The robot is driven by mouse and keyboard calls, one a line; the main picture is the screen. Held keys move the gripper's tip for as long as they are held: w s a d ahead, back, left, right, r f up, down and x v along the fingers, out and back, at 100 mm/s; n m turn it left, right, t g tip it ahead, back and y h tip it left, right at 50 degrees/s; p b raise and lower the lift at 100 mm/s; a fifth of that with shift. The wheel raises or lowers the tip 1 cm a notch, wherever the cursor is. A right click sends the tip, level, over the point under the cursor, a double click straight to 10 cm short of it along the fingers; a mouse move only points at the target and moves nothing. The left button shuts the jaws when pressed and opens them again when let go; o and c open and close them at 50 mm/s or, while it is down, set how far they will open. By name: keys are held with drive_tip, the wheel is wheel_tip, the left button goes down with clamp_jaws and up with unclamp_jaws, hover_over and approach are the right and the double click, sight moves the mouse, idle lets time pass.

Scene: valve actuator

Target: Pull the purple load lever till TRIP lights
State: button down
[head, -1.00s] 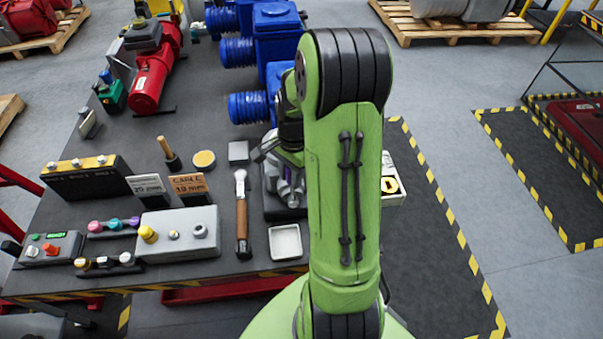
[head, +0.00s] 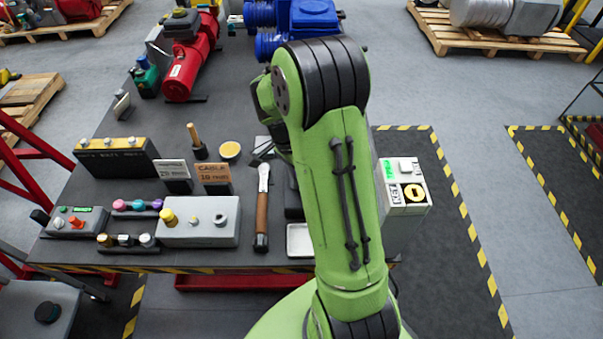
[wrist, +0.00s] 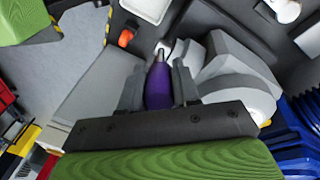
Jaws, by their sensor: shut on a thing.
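The purple load lever (wrist: 158,87) stands between the two fingers of my gripper (wrist: 159,78) in the wrist view, and the fingers are shut on it. Its pale tip end and a grey housing (wrist: 238,80) lie just past the fingers. In the head view my green arm hides the lever and most of my gripper.
The dark bench (head: 110,190) holds a hammer (head: 262,208), a white tray (head: 299,240), a grey button box (head: 198,222) and two small signs. Blue ribbed machines (head: 300,20) and a red motor (head: 190,60) stand farther back. Open floor lies to the right.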

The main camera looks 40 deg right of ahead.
drive_tip(key=c, duration=0.8)
unclamp_jaws()
drive_tip(key=p+v, duration=0.2)
drive_tip(key=v, duration=1.3)
drive_tip(key=shift+r, duration=0.4)
drive_tip(key=shift+w, duration=0.1)
drive_tip(key=s+a+n+t+b, duration=0.2)
drive_tip(key=s+a+n, duration=0.3)
drive_tip(key=s+n, duration=0.3)
drive_tip(key=s+a+n+t+y+b, duration=0.1)
drive_tip(key=s+a+n+t+b, duration=0.1)
drive_tip(key=s+a+n+t, duration=0.3)
drive_tip(key=s+a+n, duration=0.1)
drive_tip(key=s+n, duration=0.3)
drive_tip(key=s, duration=0.1)
drive_tip(key=shift+s+a+f+t+y+b, duration=0.2)
drive_tip(key=shift+s+a+t+y+b, duration=0.05)
drive_tip(key=shift+s+t+y+b, duration=0.05)
